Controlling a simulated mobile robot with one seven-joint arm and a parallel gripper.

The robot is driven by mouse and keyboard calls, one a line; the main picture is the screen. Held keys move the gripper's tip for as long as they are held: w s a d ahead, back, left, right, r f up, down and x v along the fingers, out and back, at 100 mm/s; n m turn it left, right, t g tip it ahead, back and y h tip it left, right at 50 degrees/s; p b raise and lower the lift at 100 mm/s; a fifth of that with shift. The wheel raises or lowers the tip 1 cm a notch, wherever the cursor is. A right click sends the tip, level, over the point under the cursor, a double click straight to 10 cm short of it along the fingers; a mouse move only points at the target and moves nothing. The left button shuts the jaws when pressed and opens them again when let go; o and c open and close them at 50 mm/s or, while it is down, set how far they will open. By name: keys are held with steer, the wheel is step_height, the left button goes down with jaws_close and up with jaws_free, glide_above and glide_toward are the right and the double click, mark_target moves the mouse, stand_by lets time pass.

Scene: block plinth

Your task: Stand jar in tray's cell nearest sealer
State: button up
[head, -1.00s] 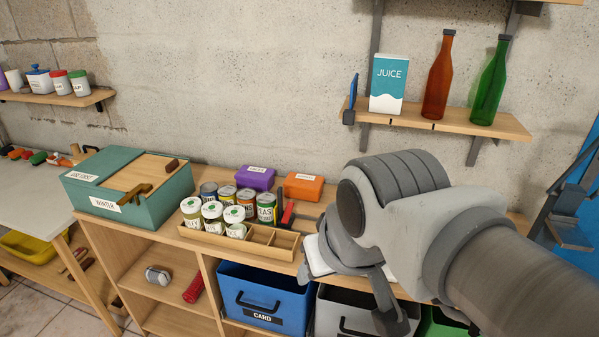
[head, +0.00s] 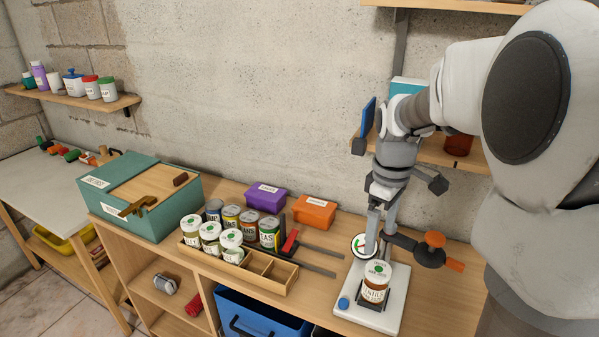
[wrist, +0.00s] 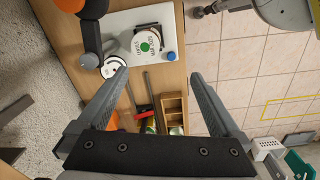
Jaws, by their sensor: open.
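The jar (head: 375,284), with amber contents and a white lid with a green dot, stands upright in the dark holder of the sealer (head: 352,312). The sealer has a white base, a blue button and an orange-knobbed lever. The jar also shows in the wrist view (wrist: 149,44), just beyond the fingertips. My gripper (head: 373,240) is open above and behind the jar; its fingers (wrist: 158,75) show empty. The wooden tray (head: 240,277) is left of the sealer. White-lidded jars stand at its left; its right-end cells, nearest the sealer, look empty.
Several cans (head: 250,223) stand behind the tray's jars. Purple (head: 265,197) and orange (head: 314,212) boxes sit behind. A teal box (head: 165,215) is at the left. A wall shelf (head: 440,155) is behind my arm.

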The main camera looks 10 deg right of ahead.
mark_target(379, 271)
steer(key=shift+n, duration=0.3)
steer(key=d+f, duration=0.1)
steer(key=f, duration=0.3)
steer(key=w+f, duration=0.1)
steer(key=f, duration=0.4)
steer(key=d+f+b, duration=0.1)
steer(key=f, duration=0.3)
steer(key=shift+w+d+f, duration=0.35)
steer(key=shift+w, duration=0.05)
steer(key=shift+w+d+f, duration=0.1)
steer(key=shift+w+f, duration=0.05)
steer(key=shift+f, duration=1.25)
steer(key=shift+w+d+f, duration=0.1)
steer(key=shift+f, duration=1.25)
jaws_close()
